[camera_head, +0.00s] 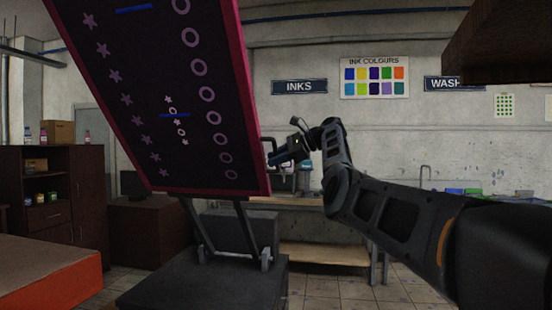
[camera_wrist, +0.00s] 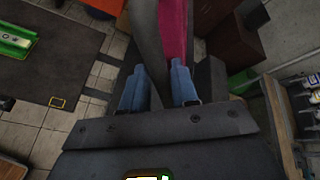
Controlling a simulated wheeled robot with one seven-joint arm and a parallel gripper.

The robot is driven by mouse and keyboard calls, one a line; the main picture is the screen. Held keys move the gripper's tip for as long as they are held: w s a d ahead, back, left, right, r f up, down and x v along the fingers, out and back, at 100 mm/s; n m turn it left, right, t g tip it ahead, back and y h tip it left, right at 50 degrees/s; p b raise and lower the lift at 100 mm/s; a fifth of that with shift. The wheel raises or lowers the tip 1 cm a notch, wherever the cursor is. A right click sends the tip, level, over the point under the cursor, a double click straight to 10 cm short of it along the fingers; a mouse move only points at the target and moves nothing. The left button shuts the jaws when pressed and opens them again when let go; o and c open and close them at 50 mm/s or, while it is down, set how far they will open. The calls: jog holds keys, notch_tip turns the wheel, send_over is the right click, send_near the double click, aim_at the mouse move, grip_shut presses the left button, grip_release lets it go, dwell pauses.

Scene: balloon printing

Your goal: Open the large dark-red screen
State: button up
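The large screen (camera_head: 150,100) stands raised and steeply tilted at the left in the head view, with a dark face, a dark-red frame and rows of pale stars and rings. Its lower part joins metal supports (camera_head: 229,245) on a dark base. My gripper (camera_head: 272,158) is beside the screen's right edge, near its lower right corner. In the wrist view the blue fingers of my gripper (camera_wrist: 158,70) are apart. The dark-red frame (camera_wrist: 173,32) and a grey strip show ahead of and between them. I cannot tell whether the fingers touch the screen.
A dark base (camera_head: 205,285) stands below the screen. A red-orange table edge (camera_head: 55,280) is at the lower left, with a dark cabinet (camera_head: 50,195) behind. A workbench (camera_head: 320,252) stands behind my arm. A dark overhanging panel (camera_head: 500,45) is at the upper right.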

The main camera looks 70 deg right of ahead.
jog(key=shift+o, duration=1)
jog(key=shift+r, duration=0.1)
jog(key=shift+s, duration=0.1)
jog(key=b+v, duration=0.2)
jog(key=v, duration=0.5)
jog(key=shift+s, duration=0.3)
jog(key=shift+d+r, duration=0.1)
jog(key=shift+r, duration=0.05)
